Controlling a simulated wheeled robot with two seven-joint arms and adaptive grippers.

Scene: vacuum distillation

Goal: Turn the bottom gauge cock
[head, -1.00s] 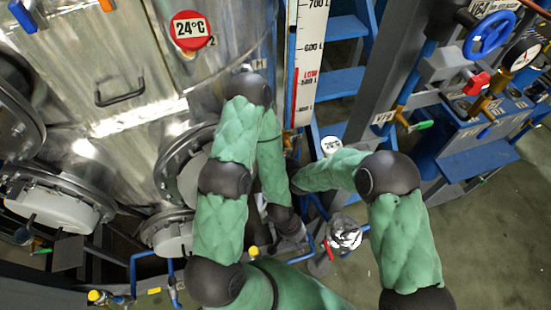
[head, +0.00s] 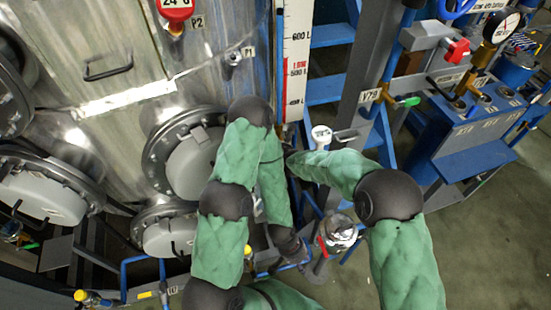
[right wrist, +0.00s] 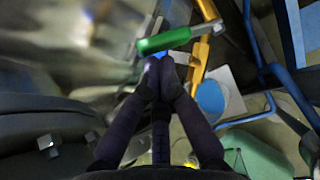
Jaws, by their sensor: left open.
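In the right wrist view a cock with a green handle (right wrist: 163,40) stands on a yellow body (right wrist: 198,60). My right gripper (right wrist: 160,63) has its two dark fingers drawn together just below the handle, with nothing clearly between them. In the head view the white level gauge (head: 296,60) runs down beside the steel vessel; its lower end is hidden behind my arms. My right gripper reaches left toward that spot and is mostly hidden there. My left gripper (head: 291,248) hangs low with its jaws open, near blue pipework.
The steel vessel (head: 120,50) with round flanged hatches fills the left. A grey post (head: 363,80) and blue steps (head: 325,88) stand right of the gauge. A valve with a red handle (head: 322,246) is low by my left gripper. Open floor (head: 480,250) lies at right.

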